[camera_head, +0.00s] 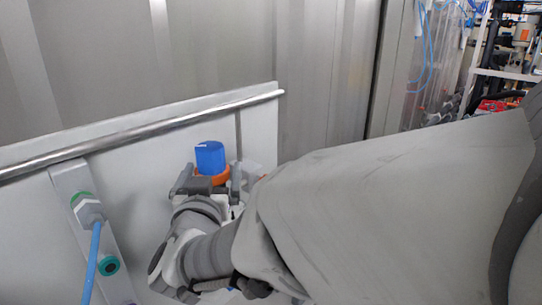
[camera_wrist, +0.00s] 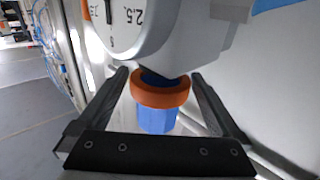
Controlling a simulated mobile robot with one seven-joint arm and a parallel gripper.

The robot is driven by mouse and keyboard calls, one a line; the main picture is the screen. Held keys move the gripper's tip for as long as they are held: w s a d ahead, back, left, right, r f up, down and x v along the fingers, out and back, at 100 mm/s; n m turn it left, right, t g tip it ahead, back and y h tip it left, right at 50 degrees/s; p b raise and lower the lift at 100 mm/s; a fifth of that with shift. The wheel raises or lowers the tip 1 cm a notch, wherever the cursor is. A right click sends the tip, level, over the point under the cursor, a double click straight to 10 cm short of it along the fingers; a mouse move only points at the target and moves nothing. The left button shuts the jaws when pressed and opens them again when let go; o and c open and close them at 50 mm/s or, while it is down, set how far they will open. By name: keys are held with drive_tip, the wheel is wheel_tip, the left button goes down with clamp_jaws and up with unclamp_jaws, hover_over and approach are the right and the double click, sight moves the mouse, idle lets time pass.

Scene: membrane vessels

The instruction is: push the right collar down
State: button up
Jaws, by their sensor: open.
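In the wrist view, the orange collar (camera_wrist: 160,94) and the blue cap (camera_wrist: 154,118) lie between the two fingers of my gripper (camera_wrist: 159,74). The fingers are open, one on each side of the collar. The right finger is very close to it, and I cannot tell whether it touches. In the head view, my gripper (camera_head: 210,174) is at the collar, and my arm hides what lies below and to the right.
A round dial gauge (camera_wrist: 140,22) stands right beside the collar. A metal rail (camera_head: 140,131) runs along the light panel (camera_head: 145,165). At left are a fitting with a blue hose (camera_head: 93,255) and a teal ring (camera_head: 109,266). A corrugated metal wall stands behind.

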clamp_jaws()
drive_tip(key=shift+f+b, duration=0.55)
drive_tip(key=shift+f, duration=0.3)
unclamp_jaws()
drive_tip(key=shift+s+r, duration=0.1)
drive_tip(key=shift+s, duration=0.05)
